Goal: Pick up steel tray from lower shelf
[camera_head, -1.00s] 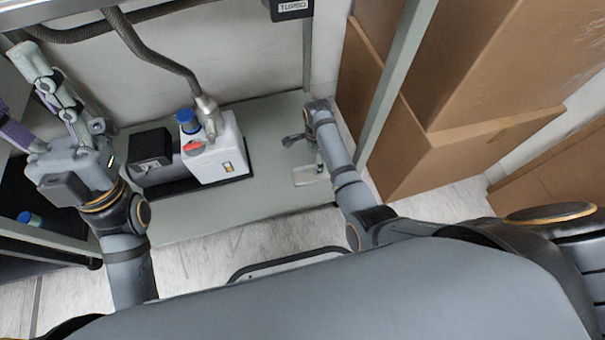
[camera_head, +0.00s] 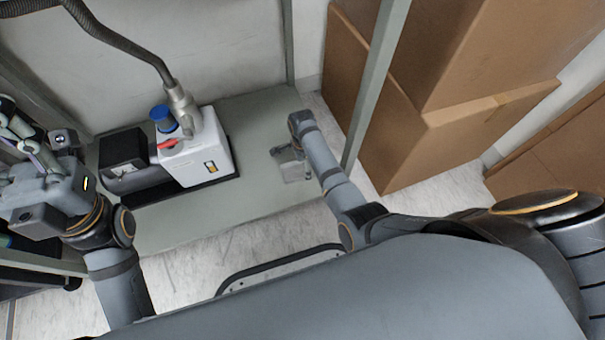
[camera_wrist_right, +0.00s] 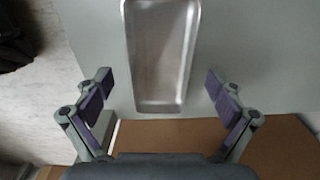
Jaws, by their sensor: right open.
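The steel tray (camera_head: 297,173) lies on the grey lower shelf, partly covered by my right gripper in the head view. In the right wrist view the shallow metal tray (camera_wrist_right: 160,107) is long and narrow, with its near end between my open fingers. My right gripper (camera_wrist_right: 158,80) is open and empty, with one finger on each side of the tray and a gap to both edges. In the head view my right gripper (camera_head: 286,153) appears small above the tray. My left gripper (camera_head: 18,130) is at the left edge, partly cut off, and its opening is unclear.
A white and black vacuum pump (camera_head: 200,155) with a hose (camera_head: 130,35) stands on the shelf (camera_head: 255,125) left of the tray. A frame post (camera_head: 375,85) rises close right of my right arm. Cardboard boxes (camera_head: 400,140) stand beyond it.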

